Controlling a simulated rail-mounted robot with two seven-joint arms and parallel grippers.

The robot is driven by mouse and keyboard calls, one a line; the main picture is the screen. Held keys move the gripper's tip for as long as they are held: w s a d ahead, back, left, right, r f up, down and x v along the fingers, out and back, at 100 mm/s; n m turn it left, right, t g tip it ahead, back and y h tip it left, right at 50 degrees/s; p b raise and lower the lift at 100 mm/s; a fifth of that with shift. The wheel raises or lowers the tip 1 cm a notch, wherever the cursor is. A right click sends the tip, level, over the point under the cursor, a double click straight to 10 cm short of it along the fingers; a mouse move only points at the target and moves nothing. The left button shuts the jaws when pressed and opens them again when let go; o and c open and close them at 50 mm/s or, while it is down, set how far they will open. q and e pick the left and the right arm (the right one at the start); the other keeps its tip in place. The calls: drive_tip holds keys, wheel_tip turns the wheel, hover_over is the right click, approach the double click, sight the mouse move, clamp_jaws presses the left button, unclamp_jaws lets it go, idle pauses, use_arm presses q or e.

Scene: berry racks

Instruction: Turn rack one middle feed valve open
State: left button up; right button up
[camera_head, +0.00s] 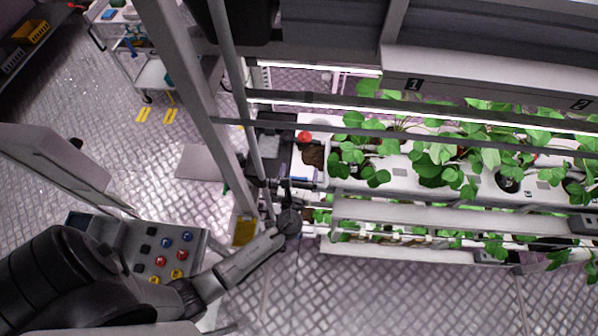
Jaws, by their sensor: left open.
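Rack one (414,84) carries the number 1 on its top panel and holds tiers of white planting troughs with leafy plants. A small red round part (304,137) shows at the left end of the upper trough; I cannot tell whether it is a valve handle. I cannot make out the middle feed valve for certain around my gripper. My left arm reaches in from the lower left, and my left gripper (289,188) is at the left end of the rack, close to the dark pipework. It is open, small and partly lost against the dark parts. My right gripper is not in view.
A grey upright post (190,90) and a thinner pole stand just left of the rack end. A button panel (165,250) with red, blue and yellow buttons is at lower left. A white cart (150,72) stands at the back left. Textured floor is clear at lower right.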

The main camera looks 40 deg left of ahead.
use_arm(q)
drive_tip(key=c, duration=0.9)
drive_tip(key=shift+n+g+y, duration=0.4)
drive_tip(key=shift+n+y, duration=0.1)
drive_tip(key=shift+y, duration=0.1)
drive_tip(key=shift+c, duration=0.2)
drive_tip(key=o, duration=0.9)
drive_tip(key=shift+o, duration=0.2)
drive_tip(key=shift+s, duration=0.1)
